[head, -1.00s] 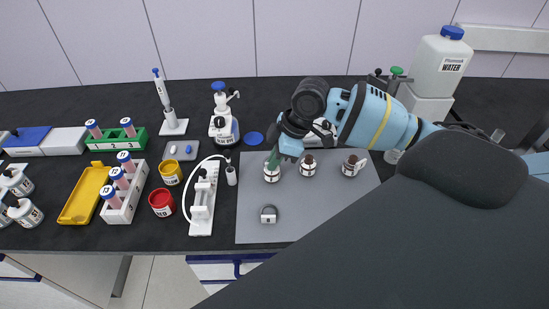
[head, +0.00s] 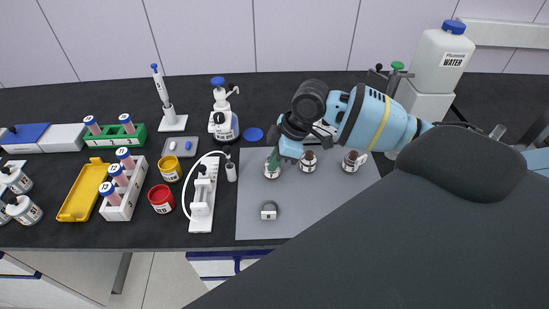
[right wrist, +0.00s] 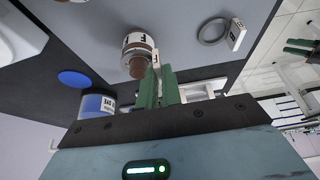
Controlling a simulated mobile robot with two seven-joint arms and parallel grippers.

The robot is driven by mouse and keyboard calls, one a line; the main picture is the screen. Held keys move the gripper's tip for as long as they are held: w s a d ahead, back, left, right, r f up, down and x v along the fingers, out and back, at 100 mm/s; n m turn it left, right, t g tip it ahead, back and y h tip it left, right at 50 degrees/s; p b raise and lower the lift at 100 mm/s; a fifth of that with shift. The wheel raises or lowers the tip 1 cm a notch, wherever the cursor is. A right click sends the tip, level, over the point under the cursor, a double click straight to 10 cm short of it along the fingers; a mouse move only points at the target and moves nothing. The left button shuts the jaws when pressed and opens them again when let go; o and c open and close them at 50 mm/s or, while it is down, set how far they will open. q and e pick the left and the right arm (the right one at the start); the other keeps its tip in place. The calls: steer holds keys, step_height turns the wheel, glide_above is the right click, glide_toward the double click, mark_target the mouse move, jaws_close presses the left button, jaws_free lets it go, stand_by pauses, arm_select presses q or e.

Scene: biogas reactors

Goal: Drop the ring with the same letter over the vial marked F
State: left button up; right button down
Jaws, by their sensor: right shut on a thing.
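My right gripper (head: 273,160) is over the left vial on the grey mat. Its green fingers (right wrist: 158,88) are shut on the thin white tag (right wrist: 156,62) of a ring, seen nearly edge-on. A brown-capped white vial marked F (right wrist: 138,42) stands just beyond the fingertips; it also shows in the head view (head: 271,174). The held ring is mostly hidden at the vial's cap, and I cannot tell whether it encircles it. Its letter is not readable. Another grey ring (right wrist: 210,31) with a white tag lies on the mat, also in the head view (head: 269,207). My left gripper is out of view.
Two more brown-capped vials, a middle one (head: 308,162) and a right one (head: 350,162), stand on the mat (head: 312,212). A blue-capped bottle (head: 223,122) and a blue disc (head: 252,134) are behind left. The mat's front is mostly clear.

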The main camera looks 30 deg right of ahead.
steer(key=c, duration=1.1)
jaws_free()
steer(key=shift+r+p, duration=0.65)
steer(key=shift+r, duration=0.6)
steer(key=shift+r+p, duration=0.45)
steer(key=shift+r, duration=0.75)
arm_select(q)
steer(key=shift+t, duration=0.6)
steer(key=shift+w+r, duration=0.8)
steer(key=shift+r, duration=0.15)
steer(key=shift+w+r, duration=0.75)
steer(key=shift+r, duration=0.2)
arm_select(e)
steer(key=shift+r, duration=1.1)
steer(key=shift+f, duration=0.1)
